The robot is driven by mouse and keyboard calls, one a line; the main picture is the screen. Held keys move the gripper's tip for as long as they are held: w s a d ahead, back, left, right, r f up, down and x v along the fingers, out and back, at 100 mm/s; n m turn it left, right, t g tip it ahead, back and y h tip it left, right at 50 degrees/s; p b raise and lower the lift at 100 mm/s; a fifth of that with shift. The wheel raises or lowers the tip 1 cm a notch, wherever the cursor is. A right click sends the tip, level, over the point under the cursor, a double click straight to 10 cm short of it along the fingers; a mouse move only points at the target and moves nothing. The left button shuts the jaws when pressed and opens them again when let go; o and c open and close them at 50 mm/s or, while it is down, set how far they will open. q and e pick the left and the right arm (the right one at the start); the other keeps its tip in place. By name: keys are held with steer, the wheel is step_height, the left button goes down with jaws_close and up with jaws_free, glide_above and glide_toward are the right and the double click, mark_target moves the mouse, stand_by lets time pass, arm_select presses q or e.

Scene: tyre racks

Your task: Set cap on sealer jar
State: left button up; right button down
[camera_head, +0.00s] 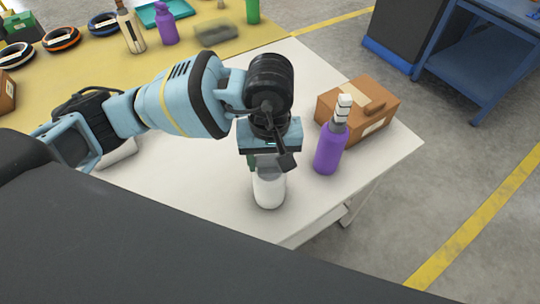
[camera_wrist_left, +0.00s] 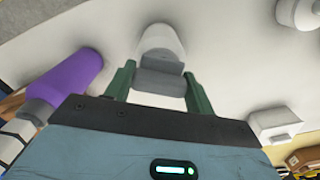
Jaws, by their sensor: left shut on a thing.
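The white sealer jar (camera_head: 268,190) stands upright on the white table below my left gripper (camera_head: 264,162). The jar also shows beyond the fingers in the left wrist view (camera_wrist_left: 162,40). My left gripper is shut on the grey cap (camera_wrist_left: 160,82), with a green finger on each side of it. The cap is at the jar's top end; whether it touches the jar or is just above it I cannot tell. In the head view the gripper and wrist hide most of the cap. My right gripper is not in view.
A purple bottle (camera_head: 328,150) with a grey and white top stands close right of the jar. A brown cardboard box (camera_head: 362,108) is behind it. The white table's (camera_head: 200,195) front edge is near the jar. Tyres (camera_head: 62,40) and bottles stand on the yellow surface behind.

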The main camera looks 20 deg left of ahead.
arm_select(q)
steer(key=shift+f, duration=0.1)
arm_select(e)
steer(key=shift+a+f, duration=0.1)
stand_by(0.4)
arm_select(q)
steer(key=o, duration=1.5)
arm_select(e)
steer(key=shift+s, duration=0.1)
arm_select(q)
steer(key=shift+r+p, duration=1.4)
steer(key=shift+r, duration=3.65)
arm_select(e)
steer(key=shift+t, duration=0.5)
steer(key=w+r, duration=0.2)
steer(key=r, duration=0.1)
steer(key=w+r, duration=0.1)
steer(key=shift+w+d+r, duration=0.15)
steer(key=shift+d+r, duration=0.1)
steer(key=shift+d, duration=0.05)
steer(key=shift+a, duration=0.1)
